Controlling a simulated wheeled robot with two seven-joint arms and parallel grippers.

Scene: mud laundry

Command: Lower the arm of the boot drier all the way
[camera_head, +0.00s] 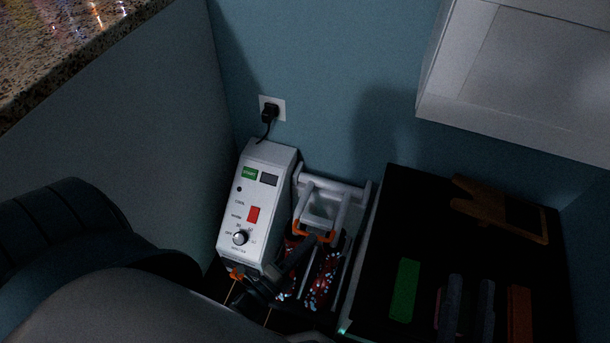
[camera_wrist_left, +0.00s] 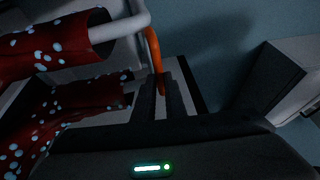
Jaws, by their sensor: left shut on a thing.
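The boot drier has a white control box (camera_head: 262,200) against the wall, with a green label, a red switch and a knob. Beside it is its pale tubular arm (camera_head: 345,212), with an orange handle (camera_head: 326,238) at the near end. Red spotted boots (camera_head: 322,280) are below the handle. In the left wrist view a pale tube (camera_wrist_left: 118,28) meets the open end of the upper boot (camera_wrist_left: 60,45). My left gripper (camera_wrist_left: 160,85) is shut on the orange handle (camera_wrist_left: 153,48); its fingers are partly hidden in the head view. My right gripper is not in view.
A dark-topped unit (camera_head: 390,250) with a green block (camera_head: 404,290) and other items stands close on the right. A white cabinet (camera_head: 520,80) juts out at the upper right. A speckled counter (camera_head: 60,60) is at the upper left. A plugged socket (camera_head: 272,108) is on the wall.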

